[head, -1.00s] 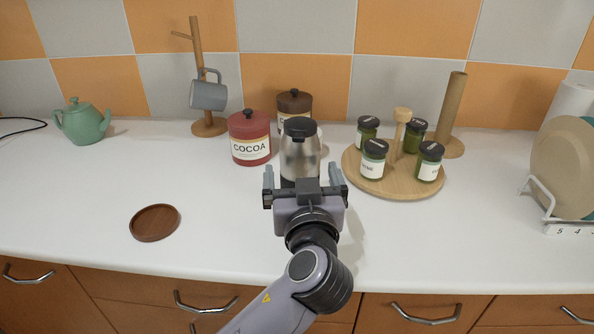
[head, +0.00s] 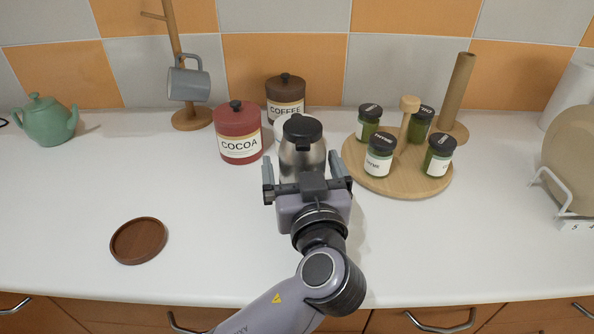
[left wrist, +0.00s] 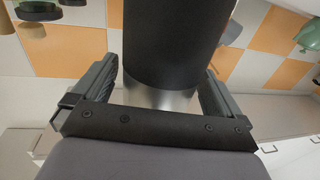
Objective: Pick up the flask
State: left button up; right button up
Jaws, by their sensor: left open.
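The flask (head: 302,150) is a steel vessel with a black lid, standing upright on the white counter. My left gripper (head: 306,170) is open, with one finger on each side of the flask; its palm hides the flask's lower part in the head view. In the left wrist view the flask's black band and steel strip (left wrist: 165,95) fill the space between the two fingers (left wrist: 155,85). Gaps show between the fingers and the flask, though I cannot tell how wide. My right gripper is not in view.
A red cocoa canister (head: 239,132) stands close left of the flask, with a coffee canister (head: 286,97) behind. A round wooden tray (head: 397,182) with several spice jars is at right. A brown coaster (head: 138,241), teapot (head: 47,121) and mug stand (head: 192,117) are at left. Front counter is mostly clear.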

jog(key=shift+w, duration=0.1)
pick_arm(q)
jog(key=c, duration=1.2)
jog(key=shift+r, duration=0.1)
